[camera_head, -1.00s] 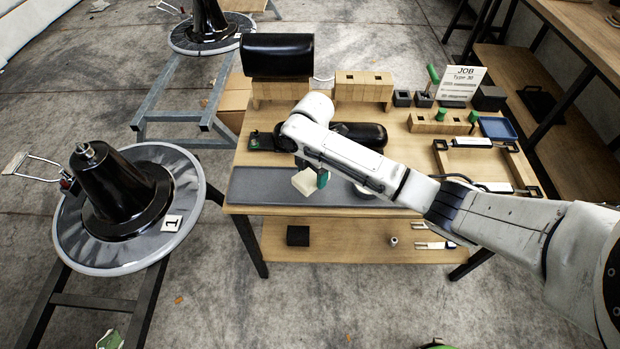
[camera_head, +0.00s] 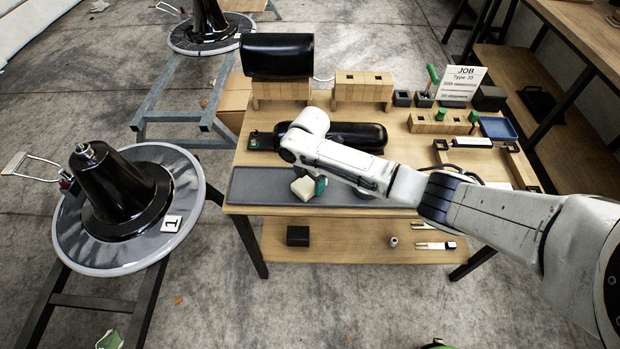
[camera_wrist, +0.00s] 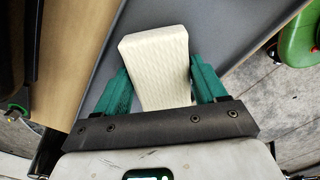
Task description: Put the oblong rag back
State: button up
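The oblong rag is a cream, textured block (camera_head: 303,189) over the grey mat (camera_head: 262,186) at the front left of the wooden table. In the wrist view the rag (camera_wrist: 157,50) sits between the two green fingers of my gripper (camera_wrist: 160,70), which meet its sides. In the head view my gripper (camera_head: 315,187) is partly hidden by my arm, with one green finger showing at the rag's right. Whether the rag touches the mat or hangs just above it I cannot tell.
A long black cushion (camera_head: 345,135) lies behind the mat, close to my wrist. A black roll (camera_head: 276,55) stands on wooden blocks at the back left. Wooden holders (camera_head: 362,88) and a job card (camera_head: 462,82) stand further right. A black cone stand (camera_head: 118,195) is left of the table.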

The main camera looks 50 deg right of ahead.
aim_at(310, 181)
jog(key=o, duration=0.4)
notch_tip(310, 181, up, 12)
jog(key=a+m+t+y, duration=0.3)
jog(key=a+m, duration=0.2)
jog(key=a, duration=1.5)
jog(key=s+a+f+m, duration=0.2)
jog(key=s+m, duration=0.1)
jog(key=s, duration=0.2)
jog(key=s+a+f+m, duration=0.2)
jog(key=s, duration=0.2)
jog(key=s+d+m+h, duration=0.1)
jog(key=s+d+m, duration=0.1)
jog(key=s, duration=0.3)
jog(key=s+d+f+m+g+h, duration=0.1)
jog(key=s+d+m, duration=0.1)
jog(key=s+d, duration=0.2)
jog(key=s+d+m+g+h, duration=0.1)
jog(key=s+d+m, duration=0.1)
jog(key=s, duration=0.6)
jog(key=shift+s+d+f+m, duration=0.2)
jog(key=shift+d+f+m, duration=0.2)
jog(key=shift+m, duration=0.1)
